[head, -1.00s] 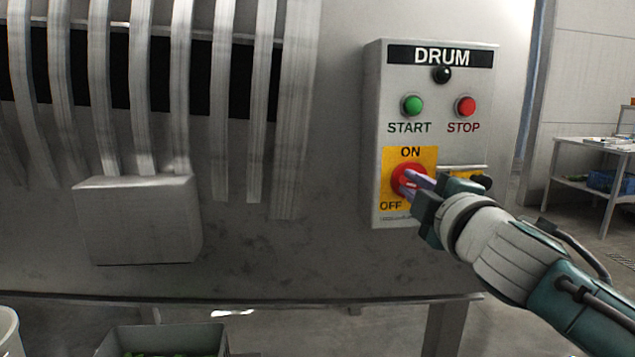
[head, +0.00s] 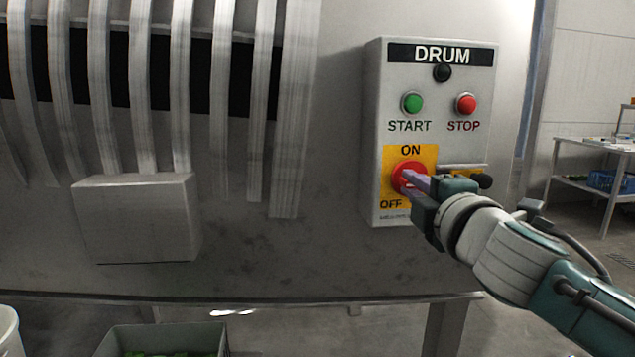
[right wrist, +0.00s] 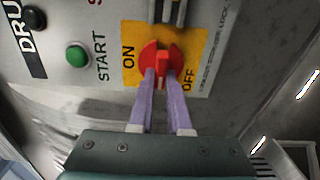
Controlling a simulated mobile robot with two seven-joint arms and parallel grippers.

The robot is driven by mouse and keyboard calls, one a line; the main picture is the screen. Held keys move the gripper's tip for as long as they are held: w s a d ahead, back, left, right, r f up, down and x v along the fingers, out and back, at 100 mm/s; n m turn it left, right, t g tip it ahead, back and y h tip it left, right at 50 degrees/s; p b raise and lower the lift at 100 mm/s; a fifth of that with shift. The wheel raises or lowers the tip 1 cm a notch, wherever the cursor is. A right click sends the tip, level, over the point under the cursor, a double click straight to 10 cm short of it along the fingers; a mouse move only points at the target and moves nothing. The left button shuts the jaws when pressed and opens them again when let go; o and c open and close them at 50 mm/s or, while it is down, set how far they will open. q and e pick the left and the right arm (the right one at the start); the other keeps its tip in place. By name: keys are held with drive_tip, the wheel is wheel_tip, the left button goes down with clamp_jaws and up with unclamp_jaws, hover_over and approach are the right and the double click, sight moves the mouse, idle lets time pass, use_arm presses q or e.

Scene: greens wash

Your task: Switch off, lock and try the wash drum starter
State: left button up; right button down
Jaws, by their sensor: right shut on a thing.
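The drum starter (head: 375,150) is a grey box on the machine wall, with a yellow ON/OFF plate (head: 424,154) and a round red switch knob (head: 403,170). My right gripper (head: 408,180) is at the knob, its two purple fingers shut on the knob's handle. In the right wrist view, the knob (right wrist: 163,50) shows its raised handle between the fingertips (right wrist: 163,76). The fingers and hand partly hide the knob and plate, so its exact pointing is unclear. No padlock can be made out. My left gripper is not in view.
The box has a green START button (head: 412,103), a red STOP button (head: 466,105) and a dark lamp (head: 442,73). A metal bar (head: 463,166) sticks out beside the plate. A grey crate (head: 165,337) stands below left; a table (head: 590,183) is at right.

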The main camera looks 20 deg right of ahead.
drive_tip(key=c, duration=0.9)
unclamp_jaws()
drive_tip(key=shift+o, duration=0.2)
drive_tip(key=shift+s, duration=0.1)
drive_tip(key=v, duration=0.9)
drive_tip(key=shift+s, duration=0.4)
